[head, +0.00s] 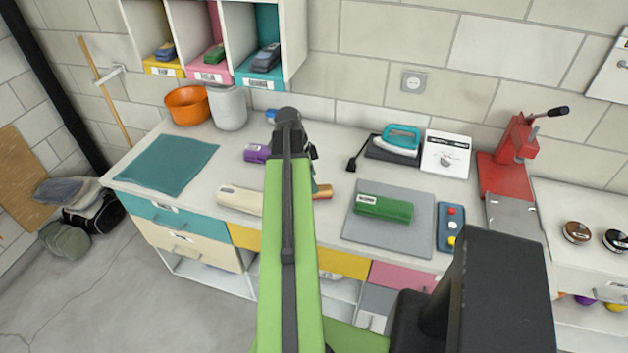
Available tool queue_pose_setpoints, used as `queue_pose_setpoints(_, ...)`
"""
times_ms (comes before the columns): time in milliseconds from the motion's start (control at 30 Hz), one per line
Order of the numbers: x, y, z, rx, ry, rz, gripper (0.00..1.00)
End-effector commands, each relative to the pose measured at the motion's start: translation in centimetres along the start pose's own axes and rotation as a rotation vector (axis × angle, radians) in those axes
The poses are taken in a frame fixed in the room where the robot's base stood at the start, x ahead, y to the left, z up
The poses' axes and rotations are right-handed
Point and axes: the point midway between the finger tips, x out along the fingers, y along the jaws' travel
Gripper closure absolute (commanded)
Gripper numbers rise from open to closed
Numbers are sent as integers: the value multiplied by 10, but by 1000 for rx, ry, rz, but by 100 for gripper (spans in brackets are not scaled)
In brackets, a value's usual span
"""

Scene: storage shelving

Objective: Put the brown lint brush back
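A small brown-orange object (322,191), perhaps the brown lint brush, lies on the worktop (335,160) just right of my arm; the arm hides its left part. My green arm reaches up over the middle of the worktop, and its dark end (290,122) is above the back half of the table. The fingers of my gripper are hidden behind the arm, so its opening does not show. Three cubbies hang on the wall, with yellow (165,67), pink (208,72) and teal (262,78) labelled fronts, each holding a small brush-like item.
A green labelled block (383,208) lies on a grey mat (415,235). A cream item (240,200) and a purple item (257,153) lie left of my arm. An orange pot (187,106), grey container (228,108), teal iron (402,139) and red press (510,165) stand farther back.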

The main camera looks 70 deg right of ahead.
Motion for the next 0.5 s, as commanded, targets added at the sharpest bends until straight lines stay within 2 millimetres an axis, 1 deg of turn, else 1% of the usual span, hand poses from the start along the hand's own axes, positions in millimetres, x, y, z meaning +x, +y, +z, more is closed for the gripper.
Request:
queue_pose_setpoints(33, -25, 0, -3, -1, 0, 0, 37)
queue_pose_setpoints(100, -41, 0, -3, -1, 0, 0, 37)
queue_pose_setpoints(200, -59, 0, -3, -1, 0, 0, 37)
queue_pose_setpoints(333, -69, 0, -1, 0, 0, 1, 37)
queue_pose_setpoints(500, -66, 0, 0, 0, 0, 1, 37)
